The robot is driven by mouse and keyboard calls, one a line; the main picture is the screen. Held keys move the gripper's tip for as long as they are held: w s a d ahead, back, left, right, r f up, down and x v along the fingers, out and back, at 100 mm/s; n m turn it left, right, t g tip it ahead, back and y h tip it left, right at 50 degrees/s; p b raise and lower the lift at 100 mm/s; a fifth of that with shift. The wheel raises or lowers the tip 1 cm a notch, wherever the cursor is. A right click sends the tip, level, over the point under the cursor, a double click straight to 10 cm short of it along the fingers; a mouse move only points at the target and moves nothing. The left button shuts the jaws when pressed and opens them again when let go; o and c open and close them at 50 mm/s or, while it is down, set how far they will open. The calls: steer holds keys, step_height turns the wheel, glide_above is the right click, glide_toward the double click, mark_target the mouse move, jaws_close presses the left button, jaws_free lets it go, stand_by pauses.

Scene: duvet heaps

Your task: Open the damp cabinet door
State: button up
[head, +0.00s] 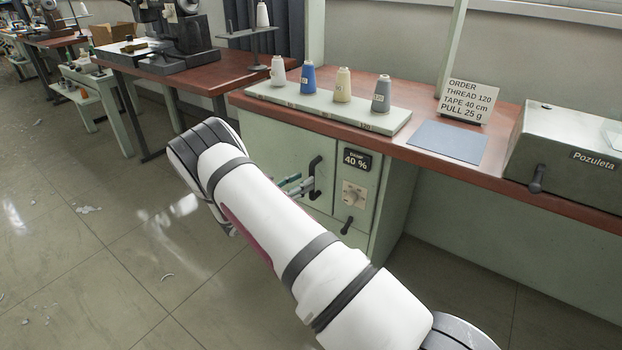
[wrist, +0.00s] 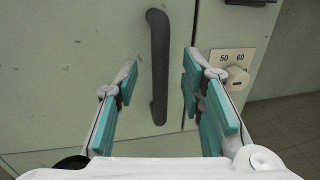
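The damp cabinet door (head: 278,151) is a pale green panel under the red-topped bench, and it looks closed. Its black vertical handle (head: 315,177) is near the door's right edge. In the wrist view the handle (wrist: 159,68) stands between and beyond the teal finger pads of my gripper (wrist: 163,105). The fingers are spread apart with nothing between the pads. In the head view my gripper (head: 296,186) is partly hidden by my white arm, just left of the handle. Whether a finger touches the handle cannot be told.
Right of the door are a "40 %" display (head: 357,159), a dial (head: 353,194) and a small black lever (head: 347,225). Thread cones (head: 343,85) stand on a rack above. A grey Pozuleta box (head: 565,150) is at right. Floor in front is open.

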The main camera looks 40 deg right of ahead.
mark_target(312, 196)
steer(key=shift+w+d+b, duration=0.2)
steer(key=shift+d, duration=1.05)
steer(key=shift+w+d+b, duration=0.2)
steer(key=shift+d, duration=1.05)
jaws_close()
